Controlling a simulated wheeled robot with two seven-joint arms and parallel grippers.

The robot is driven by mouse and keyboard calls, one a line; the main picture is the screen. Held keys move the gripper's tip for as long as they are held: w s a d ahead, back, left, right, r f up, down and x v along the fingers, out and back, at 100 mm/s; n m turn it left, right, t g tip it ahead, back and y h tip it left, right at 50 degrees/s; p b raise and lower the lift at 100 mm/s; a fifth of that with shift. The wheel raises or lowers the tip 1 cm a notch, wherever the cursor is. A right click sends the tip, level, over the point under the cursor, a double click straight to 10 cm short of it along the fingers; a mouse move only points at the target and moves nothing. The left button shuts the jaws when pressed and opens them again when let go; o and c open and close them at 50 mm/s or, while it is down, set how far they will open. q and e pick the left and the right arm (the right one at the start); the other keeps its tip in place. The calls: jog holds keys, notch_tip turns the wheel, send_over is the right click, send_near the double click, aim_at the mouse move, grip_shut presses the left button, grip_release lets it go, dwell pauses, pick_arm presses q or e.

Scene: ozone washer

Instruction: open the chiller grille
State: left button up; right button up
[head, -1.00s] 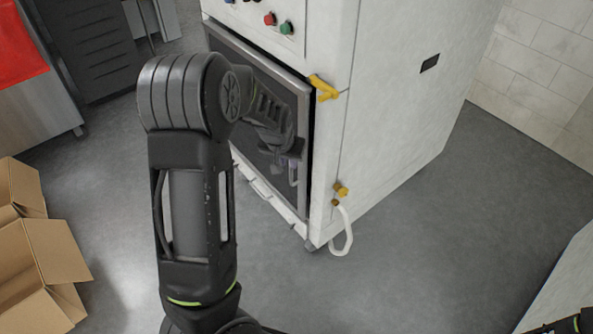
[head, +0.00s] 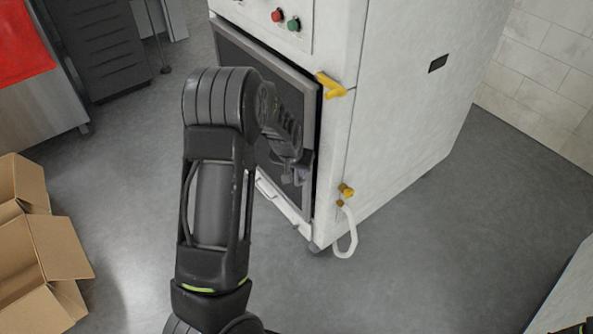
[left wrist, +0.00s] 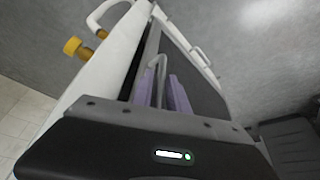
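The chiller grille (head: 250,62) is a dark panel in a grey frame, low on the front of a white machine. It looks shut or nearly so in the head view. A thin grey handle (left wrist: 161,62) shows on it in the left wrist view. My left gripper (head: 299,180) is at the grille's right side, partly behind my arm. In the left wrist view its two purple-grey fingers (left wrist: 168,92) stand close together at the handle. Whether they touch or clamp it I cannot tell.
The white machine (head: 400,110) has a yellow latch (head: 331,85), a yellow valve (head: 345,190) with a white hose, and red and green buttons. Open cardboard boxes (head: 45,248) stand at left. The grey floor in front of the machine is clear.

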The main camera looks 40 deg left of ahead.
pick_arm(q)
grip_shut()
dwell(1.4)
